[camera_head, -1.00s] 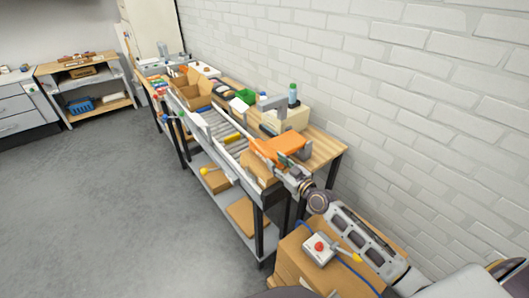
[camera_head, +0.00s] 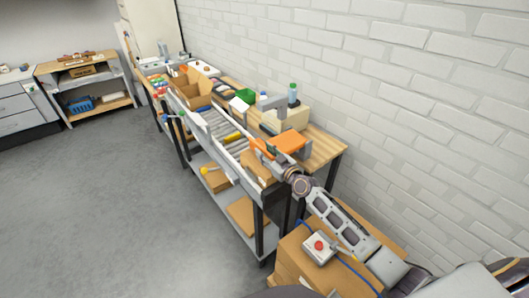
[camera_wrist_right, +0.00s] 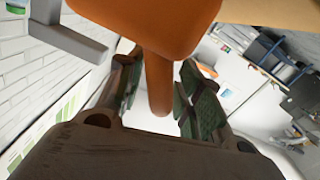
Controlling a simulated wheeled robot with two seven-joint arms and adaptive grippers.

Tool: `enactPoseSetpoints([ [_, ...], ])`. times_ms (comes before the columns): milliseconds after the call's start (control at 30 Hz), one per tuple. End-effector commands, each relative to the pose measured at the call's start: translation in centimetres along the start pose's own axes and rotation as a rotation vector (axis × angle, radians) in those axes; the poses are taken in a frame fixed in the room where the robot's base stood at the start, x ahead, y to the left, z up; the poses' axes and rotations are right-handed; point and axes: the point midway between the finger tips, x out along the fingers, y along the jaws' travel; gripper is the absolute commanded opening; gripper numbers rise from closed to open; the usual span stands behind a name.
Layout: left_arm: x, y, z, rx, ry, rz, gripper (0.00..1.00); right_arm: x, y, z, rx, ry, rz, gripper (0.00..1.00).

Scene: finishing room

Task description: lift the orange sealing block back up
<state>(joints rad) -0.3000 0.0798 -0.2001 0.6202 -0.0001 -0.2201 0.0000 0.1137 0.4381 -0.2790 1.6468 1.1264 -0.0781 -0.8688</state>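The orange sealing block (camera_head: 290,142) is at the near end of the bench, beside the roller conveyor. In the right wrist view the block (camera_wrist_right: 160,22) fills the top, and an orange rod-like handle (camera_wrist_right: 159,85) points from it down between my fingers. My right gripper (camera_head: 266,152) is at the block's left side in the head view. In the wrist view its green-padded fingers (camera_wrist_right: 160,95) stand apart on both sides of the handle, with light gaps showing, so it looks open. The fingers hide part of the handle in the head view. My left gripper is not in view.
A cardboard box (camera_head: 258,165) sits on the conveyor's near end, close below my right gripper. A bottle (camera_head: 292,95) and a cream machine housing (camera_head: 291,118) stand behind the block. A control box with a red button (camera_head: 319,246) rests on cartons in front. The brick wall closes the right side.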

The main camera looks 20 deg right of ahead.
Motion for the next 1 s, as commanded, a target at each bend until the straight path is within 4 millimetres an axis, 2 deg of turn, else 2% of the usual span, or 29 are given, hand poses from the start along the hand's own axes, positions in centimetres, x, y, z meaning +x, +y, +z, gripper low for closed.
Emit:
enactPoseSetpoints([
  [200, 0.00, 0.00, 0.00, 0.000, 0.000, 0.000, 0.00, 0.71, -0.01, -0.04, 0.000, 0.000, 0.000, 0.35],
  [500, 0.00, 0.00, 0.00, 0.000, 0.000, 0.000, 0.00, 0.75, -0.03, -0.01, 0.000, 0.000, 0.000, 0.35],
  [567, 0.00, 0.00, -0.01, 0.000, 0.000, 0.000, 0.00, 0.75, -0.03, 0.00, 0.000, 0.000, 0.000, 0.30],
  [800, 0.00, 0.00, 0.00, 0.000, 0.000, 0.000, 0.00, 0.74, -0.03, 0.01, 0.000, 0.000, 0.000, 0.00],
  [1000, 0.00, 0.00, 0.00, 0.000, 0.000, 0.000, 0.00, 0.73, -0.02, 0.02, 0.000, -0.001, 0.000, 0.00],
])
